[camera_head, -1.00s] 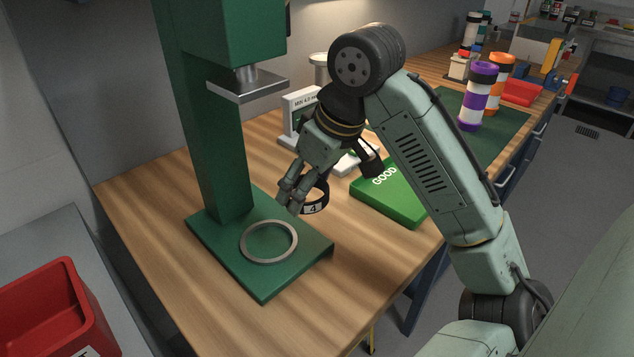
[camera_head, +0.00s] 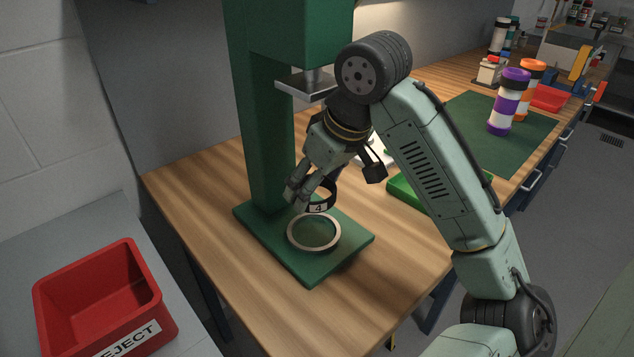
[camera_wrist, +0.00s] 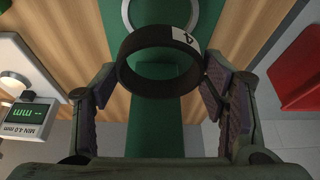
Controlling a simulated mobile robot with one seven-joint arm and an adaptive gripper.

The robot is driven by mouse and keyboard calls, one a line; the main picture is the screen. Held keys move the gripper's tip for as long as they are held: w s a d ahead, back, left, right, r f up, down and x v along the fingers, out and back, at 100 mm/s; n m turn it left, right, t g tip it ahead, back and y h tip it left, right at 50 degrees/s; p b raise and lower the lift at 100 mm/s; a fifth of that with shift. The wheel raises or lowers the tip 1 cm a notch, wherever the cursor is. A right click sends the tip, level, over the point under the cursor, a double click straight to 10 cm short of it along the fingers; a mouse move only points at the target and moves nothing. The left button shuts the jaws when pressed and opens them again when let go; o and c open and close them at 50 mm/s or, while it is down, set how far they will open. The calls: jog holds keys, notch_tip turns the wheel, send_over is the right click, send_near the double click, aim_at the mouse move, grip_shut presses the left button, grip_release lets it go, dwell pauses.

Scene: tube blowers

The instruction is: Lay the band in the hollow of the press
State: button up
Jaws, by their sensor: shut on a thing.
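The band is a black loop (camera_head: 320,207) with a white label marked 4. My gripper (camera_head: 305,199) is shut on it, and it also shows between the two finger pads in the wrist view (camera_wrist: 160,82). The press (camera_head: 265,140) is a tall green column with a flat metal plate (camera_head: 303,87) hanging above its green base (camera_head: 345,262). A pale ring (camera_head: 291,236) on the base rims the round hollow. The held band is above the base, near the ring's far edge and apart from it in the picture. In the wrist view part of the ring (camera_wrist: 128,12) shows beyond the band.
A red REJECT bin (camera_head: 155,308) stands at the lower left. A green GOOD tray (camera_head: 408,195) is partly hidden behind my arm. A gauge with a display (camera_wrist: 28,112) is left in the wrist view. Striped tubes (camera_head: 509,102) stand on a far mat. The front wood is clear.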

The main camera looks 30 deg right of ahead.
jog(key=shift+r+p, duration=0.1)
jog(key=shift+p, duration=0.2)
jog(key=shift+f+b, duration=1.4)
jog(key=shift+f, duration=0.95)
jog(key=shift+f+b, duration=0.95)
jog(key=shift+f, duration=1.2)
jog(key=o, duration=1.2)
jog(key=shift+r, duration=0.1)
jog(key=v, duration=1.2)
